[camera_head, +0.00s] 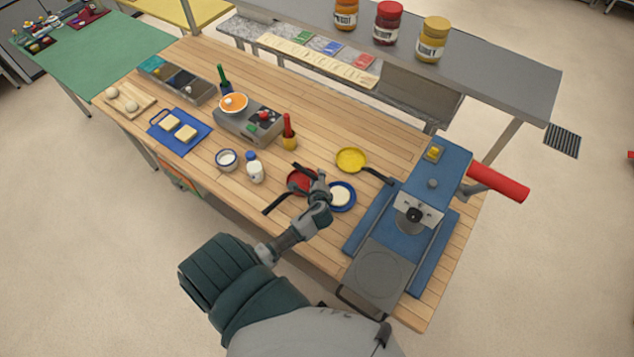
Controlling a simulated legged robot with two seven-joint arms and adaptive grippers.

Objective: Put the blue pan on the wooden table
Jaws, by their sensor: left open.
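A round blue dish (350,206), the only round blue pan-like thing I see, lies on the wooden table (330,120) left of the blue press. It has a pale round centre, and my left gripper partly covers its left side; I cannot make out a handle. My left gripper (281,190) is open and empty, its two dark fingers spread to the left over the table's front part. A red pan (300,180) sits behind and partly under these fingers. A yellow pan (351,160) with a dark handle lies farther back. My right gripper is not in view.
A blue press (432,185) with a red handle (498,183) stands on the table's right end. A white bottle (254,170), a bowl (227,159), a red-topped bottle (289,135) and a grey container (248,125) stand left. A grey shelf (480,72) with jars runs behind.

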